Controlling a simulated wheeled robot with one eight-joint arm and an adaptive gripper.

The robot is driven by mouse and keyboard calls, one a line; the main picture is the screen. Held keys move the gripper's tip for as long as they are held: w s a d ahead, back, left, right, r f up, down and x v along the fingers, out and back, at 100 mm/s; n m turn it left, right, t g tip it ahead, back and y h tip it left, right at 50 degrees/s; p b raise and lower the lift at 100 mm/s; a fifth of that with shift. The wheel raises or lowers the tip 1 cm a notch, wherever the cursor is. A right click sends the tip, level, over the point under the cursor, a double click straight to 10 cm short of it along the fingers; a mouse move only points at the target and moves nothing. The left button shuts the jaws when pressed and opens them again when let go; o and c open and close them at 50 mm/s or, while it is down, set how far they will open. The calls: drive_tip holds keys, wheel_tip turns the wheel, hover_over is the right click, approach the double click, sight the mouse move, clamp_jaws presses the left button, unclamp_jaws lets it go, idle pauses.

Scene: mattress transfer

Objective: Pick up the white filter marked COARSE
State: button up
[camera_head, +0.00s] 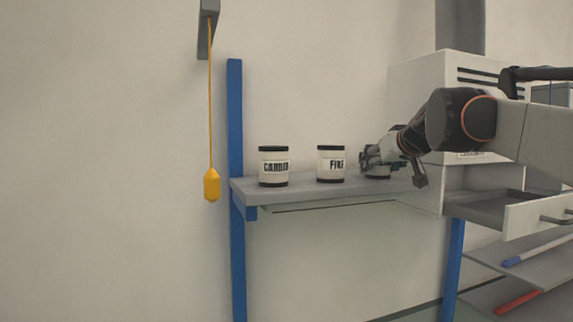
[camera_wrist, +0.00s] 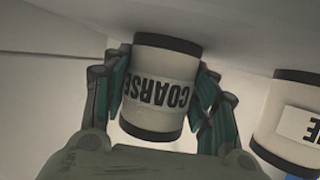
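The white filter marked COARSE (camera_wrist: 158,85) is a white cylinder with dark end caps. It appears upside down in the wrist view, between the two green-padded fingers of my gripper (camera_wrist: 162,88). The fingers lie along both its sides and look to be touching it. In the head view my gripper (camera_head: 378,160) covers most of this filter, and only its lower part (camera_head: 377,172) shows, at the shelf top. I cannot see any gap under it.
The filter marked FINE (camera_head: 330,166) stands just left of my gripper, and CARBON (camera_head: 273,168) stands further left on the grey shelf (camera_head: 305,189). A white cabinet (camera_head: 415,85) is close on the right, with an open drawer (camera_head: 535,214). A yellow pendant (camera_head: 212,185) hangs at the left.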

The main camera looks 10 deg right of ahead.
drive_tip(key=shift+s, duration=0.4)
